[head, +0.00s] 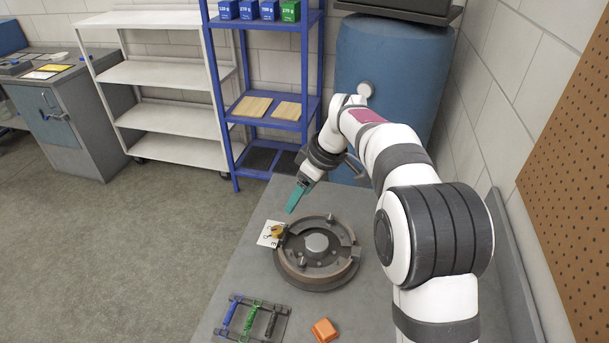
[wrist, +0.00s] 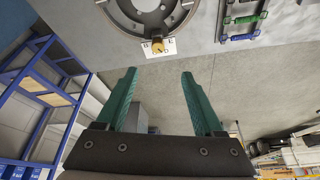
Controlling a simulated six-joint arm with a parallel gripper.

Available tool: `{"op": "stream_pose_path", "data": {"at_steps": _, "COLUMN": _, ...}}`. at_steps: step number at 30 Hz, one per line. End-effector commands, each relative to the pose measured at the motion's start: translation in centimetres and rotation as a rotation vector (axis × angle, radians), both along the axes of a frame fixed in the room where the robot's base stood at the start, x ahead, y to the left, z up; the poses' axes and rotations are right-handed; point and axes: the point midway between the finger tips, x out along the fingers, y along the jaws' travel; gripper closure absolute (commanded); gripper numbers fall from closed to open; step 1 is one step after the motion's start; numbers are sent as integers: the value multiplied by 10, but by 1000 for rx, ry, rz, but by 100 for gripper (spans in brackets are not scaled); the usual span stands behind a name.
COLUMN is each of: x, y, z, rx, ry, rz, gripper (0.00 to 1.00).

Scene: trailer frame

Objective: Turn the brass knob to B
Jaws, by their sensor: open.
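The brass knob (head: 277,231) sits at the left edge of a round grey drum assembly (head: 316,282) on the workbench, beside a white lettered plate (head: 267,238). In the wrist view the knob (wrist: 158,44) stands in front of the white plate (wrist: 170,47); letters show around it, a B at left and what looks like an E at right. Which letter the knob points to is too small to tell. My gripper (head: 294,199) has teal fingers and is above the bench, behind the drum and apart from the knob. In the wrist view my gripper (wrist: 158,73) is open and empty.
A rack with blue, green and black handled pieces (head: 252,319) and an orange block (head: 324,330) lie near the bench's front. A blue shelf (head: 237,100) and blue barrel (head: 388,75) stand behind.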

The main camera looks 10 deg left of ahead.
Motion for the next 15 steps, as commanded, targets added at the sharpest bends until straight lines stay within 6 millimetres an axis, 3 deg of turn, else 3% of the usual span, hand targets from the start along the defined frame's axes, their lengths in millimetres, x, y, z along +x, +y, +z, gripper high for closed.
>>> {"op": "stream_pose_path", "data": {"at_steps": 5, "x": 8, "y": 14, "z": -21, "rx": 2, "ry": -21, "rz": 49, "gripper": 31}}
{"op": "stream_pose_path", "data": {"at_steps": 15, "x": 17, "y": 50, "z": -113, "rx": 0, "ry": -18, "rz": 45, "gripper": 31}}
